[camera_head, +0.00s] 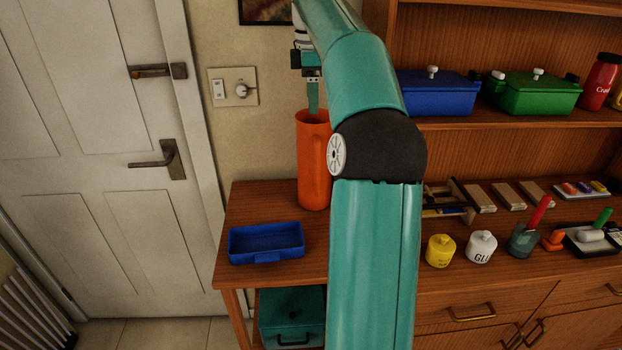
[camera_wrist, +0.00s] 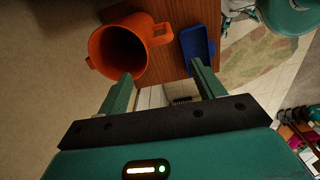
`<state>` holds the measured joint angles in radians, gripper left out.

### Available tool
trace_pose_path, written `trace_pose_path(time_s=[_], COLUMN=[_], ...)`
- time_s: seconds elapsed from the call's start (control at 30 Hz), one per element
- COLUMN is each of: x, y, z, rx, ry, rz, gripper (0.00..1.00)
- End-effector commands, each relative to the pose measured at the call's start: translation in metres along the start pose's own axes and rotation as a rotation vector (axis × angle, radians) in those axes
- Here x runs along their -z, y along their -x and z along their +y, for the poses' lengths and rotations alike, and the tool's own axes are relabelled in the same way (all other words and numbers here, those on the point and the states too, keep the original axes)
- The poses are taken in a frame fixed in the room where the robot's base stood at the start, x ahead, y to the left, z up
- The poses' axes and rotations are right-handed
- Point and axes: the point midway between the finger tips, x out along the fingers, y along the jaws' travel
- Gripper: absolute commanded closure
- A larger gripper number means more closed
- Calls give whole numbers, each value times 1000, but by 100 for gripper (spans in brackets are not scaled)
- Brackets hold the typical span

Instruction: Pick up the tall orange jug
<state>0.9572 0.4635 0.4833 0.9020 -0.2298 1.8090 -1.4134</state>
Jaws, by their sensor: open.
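The tall orange jug (camera_head: 314,165) stands upright on the left end of the wooden shelf unit; my arm covers part of its right side in the head view. In the wrist view I look into its open top (camera_wrist: 120,50), with a handle at the right of the rim. My gripper (camera_head: 313,108) is at the jug's top, fingers pointing down. In the wrist view my gripper (camera_wrist: 164,82) has its fingers apart with nothing between them. The left fingertip overlaps the jug's near rim; I cannot tell whether it touches.
A blue tray (camera_head: 266,256) lies in front of the jug, and it also shows in the wrist view (camera_wrist: 186,48). A yellow pot (camera_head: 440,251) and a white glue pot (camera_head: 481,247) stand right of my arm. A wall switch (camera_head: 232,88) and door (camera_head: 95,150) are left.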

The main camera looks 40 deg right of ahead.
Motion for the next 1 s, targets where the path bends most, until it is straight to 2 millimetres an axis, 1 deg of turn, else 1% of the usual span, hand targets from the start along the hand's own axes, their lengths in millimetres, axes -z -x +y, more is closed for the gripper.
trace_pose_path(time_s=[0.03, 0.13, 0.27, 0.5, 0.6, 0.83, 1.0], x=[-8, -15, -16, -14, -14, -13, -10], y=[-2, -6, -22, -66, -80, -97, -123], z=[4, 5, 5, 6, 7, 7, 6], rx=[6, 12, 15, 14, 13, 12, 13], ry=[7, 15, 16, 18, 19, 19, 18], rz=[9, 13, 11, 11, 12, 12, 12], gripper=[32, 32, 32, 32, 32, 32, 32])
